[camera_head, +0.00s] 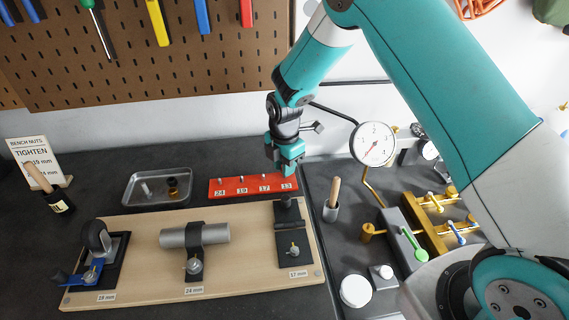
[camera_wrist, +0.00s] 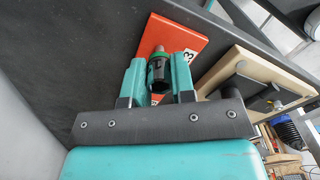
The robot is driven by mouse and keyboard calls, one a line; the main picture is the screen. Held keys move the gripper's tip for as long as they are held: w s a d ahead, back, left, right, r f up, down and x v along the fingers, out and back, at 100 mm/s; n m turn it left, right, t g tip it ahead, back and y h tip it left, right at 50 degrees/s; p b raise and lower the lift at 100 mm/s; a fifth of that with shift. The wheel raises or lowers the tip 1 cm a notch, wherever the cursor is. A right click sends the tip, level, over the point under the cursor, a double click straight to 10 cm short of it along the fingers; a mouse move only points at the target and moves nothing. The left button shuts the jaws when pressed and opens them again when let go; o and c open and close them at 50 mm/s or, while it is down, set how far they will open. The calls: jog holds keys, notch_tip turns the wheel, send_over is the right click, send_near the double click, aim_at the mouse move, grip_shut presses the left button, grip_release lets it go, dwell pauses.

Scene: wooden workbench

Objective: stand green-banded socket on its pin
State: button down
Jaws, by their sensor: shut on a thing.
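The green-banded socket (camera_wrist: 158,72) is a small dark cylinder with a green ring, seen in the wrist view. My gripper (camera_wrist: 158,80) is shut on it, with a teal finger on either side. The red rail (camera_head: 230,190) carries labels 24, 19, 17 and 13. In the head view my gripper (camera_head: 288,166) is over the rail's right end, by the 13 label, and hides the socket. A grey pin tip (camera_wrist: 160,48) shows just beyond the green band. I cannot tell whether the socket is around the pin or only lined up with it.
A metal tray (camera_head: 128,198) with small cylindrical parts stands left of the rail. A wooden board (camera_head: 140,230) with three fixtures lies in front.

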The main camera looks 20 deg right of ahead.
jog(key=shift+f, duration=0.1)
dwell(0.3)
jog(key=shift+f+b, duration=0.45)
jog(key=shift+f, duration=0.15)
jog(key=shift+f, duration=0.25)
dwell(0.3)
jog(key=c, duration=0.9)
grip_release()
jog(key=shift+o, duration=0.2)
notch_tip(320, 180, up, 17)
jog(key=b, duration=0.4)
jog(key=s+a+r+m+y, duration=0.2)
jog(key=s+m, duration=0.5)
jog(key=s, duration=0.8)
jog(key=s+a+r+m+y, duration=0.2)
jog(key=s+m, duration=0.6)
jog(key=s, duration=0.7)
jog(key=shift+a+r, duration=0.3)
jog(key=shift+r, duration=0.3)
